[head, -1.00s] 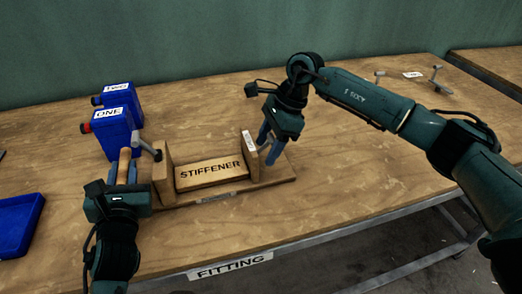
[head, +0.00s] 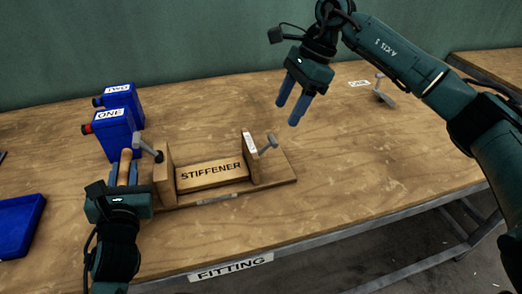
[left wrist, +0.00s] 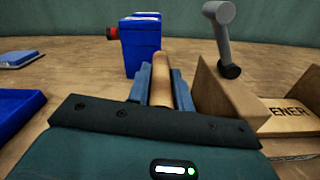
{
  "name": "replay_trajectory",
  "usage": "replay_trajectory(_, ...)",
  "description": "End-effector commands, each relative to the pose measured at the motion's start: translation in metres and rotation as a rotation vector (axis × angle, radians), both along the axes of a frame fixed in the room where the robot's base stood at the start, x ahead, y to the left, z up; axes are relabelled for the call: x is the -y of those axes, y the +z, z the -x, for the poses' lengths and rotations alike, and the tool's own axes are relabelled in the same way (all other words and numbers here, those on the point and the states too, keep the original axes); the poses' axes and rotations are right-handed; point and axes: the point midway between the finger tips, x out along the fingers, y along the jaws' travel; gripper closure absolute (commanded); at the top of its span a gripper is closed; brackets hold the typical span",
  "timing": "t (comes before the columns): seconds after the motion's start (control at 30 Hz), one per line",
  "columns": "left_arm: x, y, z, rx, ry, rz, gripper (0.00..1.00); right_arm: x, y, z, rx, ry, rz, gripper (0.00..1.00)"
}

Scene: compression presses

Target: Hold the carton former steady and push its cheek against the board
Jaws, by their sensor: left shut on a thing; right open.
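The carton former is a wooden base (head: 280,180) with a left upright (head: 164,178) and a right upright cheek (head: 249,162). A board marked STIFFENER (head: 211,174) lies between them; its right end is close to the right cheek, but I cannot tell whether they touch. My left gripper (head: 124,173) is shut on a round wooden handle (head: 125,165) at the former's left side; the handle also shows between the fingers in the left wrist view (left wrist: 161,80). My right gripper (head: 294,102) is open and empty, raised behind and right of the right cheek, apart from it.
Grey clamp levers stand at the left upright (head: 148,149) and right cheek (head: 268,143). Blue containers ONE (head: 114,138) and TWO (head: 119,99) stand behind left; a blue tray (head: 17,228) lies far left. Another grey lever (head: 381,90) stands back right. The table right of the former is clear.

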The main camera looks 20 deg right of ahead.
Motion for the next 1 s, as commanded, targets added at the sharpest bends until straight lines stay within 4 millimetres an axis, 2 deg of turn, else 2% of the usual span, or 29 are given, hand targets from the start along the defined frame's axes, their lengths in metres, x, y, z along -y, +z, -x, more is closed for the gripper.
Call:
replay_trajectory(0.33,0.001,0.000,0.000,0.000,-0.001,0.000,1.00,0.002,0.005,0.000,-0.001,0.000,0.000,0.42)
replay_trajectory(0.37,0.000,0.000,0.000,0.000,-0.001,0.000,0.76,0.002,0.005,0.000,-0.001,0.000,0.000,0.42)
replay_trajectory(0.63,0.000,0.000,0.000,0.000,-0.001,0.000,0.54,0.002,0.005,0.000,0.000,0.000,0.000,0.42)
replay_trajectory(0.87,0.000,0.000,0.000,0.000,0.000,0.000,0.53,0.002,0.005,0.000,0.000,0.000,0.000,0.42)
replay_trajectory(1.0,0.000,-0.001,0.011,0.000,0.000,-0.002,0.53,0.002,0.005,0.000,-0.001,0.000,0.000,0.42)
